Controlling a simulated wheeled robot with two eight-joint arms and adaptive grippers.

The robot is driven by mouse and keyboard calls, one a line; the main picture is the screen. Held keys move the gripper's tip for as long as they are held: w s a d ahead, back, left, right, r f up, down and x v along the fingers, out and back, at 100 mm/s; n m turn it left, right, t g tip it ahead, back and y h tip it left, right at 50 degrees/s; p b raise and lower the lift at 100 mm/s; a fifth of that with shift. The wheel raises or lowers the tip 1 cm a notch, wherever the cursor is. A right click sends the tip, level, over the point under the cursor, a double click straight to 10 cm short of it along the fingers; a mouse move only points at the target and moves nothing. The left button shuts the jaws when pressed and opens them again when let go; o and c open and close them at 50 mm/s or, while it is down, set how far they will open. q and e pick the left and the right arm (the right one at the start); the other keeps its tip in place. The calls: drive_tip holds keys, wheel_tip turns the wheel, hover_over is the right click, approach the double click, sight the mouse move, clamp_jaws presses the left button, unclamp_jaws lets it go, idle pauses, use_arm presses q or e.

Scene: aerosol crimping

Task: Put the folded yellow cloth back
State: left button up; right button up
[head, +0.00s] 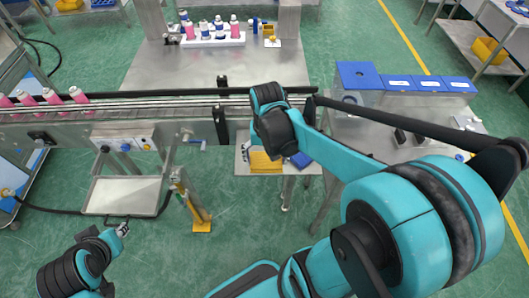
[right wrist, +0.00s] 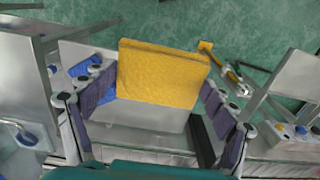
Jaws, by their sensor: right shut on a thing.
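The folded yellow cloth (right wrist: 165,75) is a flat square block between the two dark-padded fingers of my right gripper (right wrist: 155,100) in the right wrist view. The gripper is shut on it. In the head view the cloth (head: 262,164) shows below my right wrist, over a small metal side table (head: 242,164). My wrist hides most of the right gripper there. I cannot tell whether the cloth touches the table. My left gripper (head: 122,230) is at the lower left of the head view, away from the cloth, and its opening is not clear.
A blue item (head: 300,159) lies beside the cloth on the side table. A conveyor (head: 120,108) with pink bottles runs behind it. A bench with blue boxes (head: 358,76) stands to the right. A white rack of bottles (head: 214,38) is at the back. Green floor is open at the front.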

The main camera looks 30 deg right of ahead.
drive_tip(key=w+f+b, duration=0.1)
drive_tip(key=w+f, duration=0.1)
drive_tip(key=w, duration=0.1)
drive_tip(key=w+d+f, duration=0.1)
drive_tip(key=w+f, duration=0.1)
drive_tip(key=w, duration=0.1)
drive_tip(key=w+d+f+b, duration=0.1)
drive_tip(key=w+f, duration=0.1)
drive_tip(key=w, duration=0.1)
drive_tip(key=shift+w+b, duration=0.15)
drive_tip(key=shift+b, duration=0.15)
wheel_tip(320, 180, down, 4)
drive_tip(key=shift+w+b, duration=0.1)
drive_tip(key=shift+b, duration=0.75)
drive_tip(key=shift+r, duration=0.1)
drive_tip(key=o, duration=0.7)
drive_tip(key=shift+f, duration=0.2)
drive_tip(key=shift+o, duration=1.4)
drive_tip(key=shift+r, duration=0.1)
